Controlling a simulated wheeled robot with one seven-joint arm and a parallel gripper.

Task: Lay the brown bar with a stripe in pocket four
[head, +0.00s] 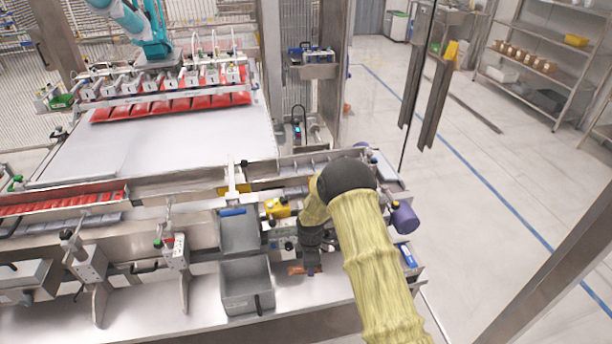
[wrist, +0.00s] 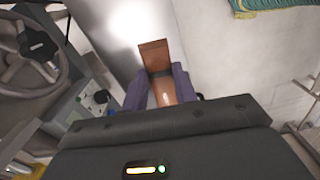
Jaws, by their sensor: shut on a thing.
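My gripper (head: 309,262) is over the steel front ledge, right of the grey bins. In the wrist view its two purple-grey fingers (wrist: 160,82) are closed around a brown bar (wrist: 155,55) with a dark stripe across it. The bar's far end sticks out beyond the fingertips. The bar also shows in the head view as a small brown patch (head: 296,270) at the fingertips, mostly hidden by the gripper. I cannot tell whether it touches the ledge. No pocket numbers are readable, so I cannot tell which is pocket four.
Two grey bins, a rear one (head: 239,233) and a front one (head: 246,283), stand left of my gripper. A yellow block (head: 277,208) is behind it. A conveyor with red packs (head: 60,203) lies at left. The steel ledge (head: 335,291) is clear near the gripper.

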